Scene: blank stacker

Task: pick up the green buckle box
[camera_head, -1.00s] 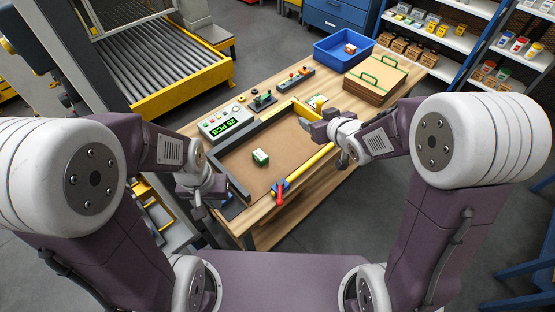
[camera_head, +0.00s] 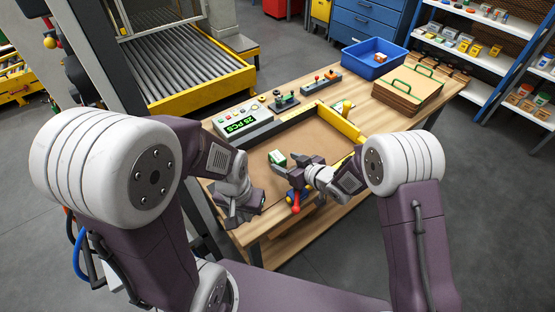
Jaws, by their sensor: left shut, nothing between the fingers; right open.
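The green buckle box (camera_head: 277,157), green with white on it, sits on the brown bed of the tray (camera_head: 256,167) on the wooden table. My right gripper (camera_head: 291,167) is open, just to the right of and nearer than the box. Its fingers are close to the box's near right side, and I cannot tell whether they touch it. My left gripper (camera_head: 232,219) is shut and empty over the table's near left edge, to the left of and nearer than the box.
A red-handled lever (camera_head: 295,203) stands at the tray's near edge, close under my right gripper. A yellow bar (camera_head: 341,124) and dark rails border the tray. A counter (camera_head: 239,124) reads "25 PCS". Behind are a blue bin (camera_head: 374,65) and stacked brown boards (camera_head: 407,93).

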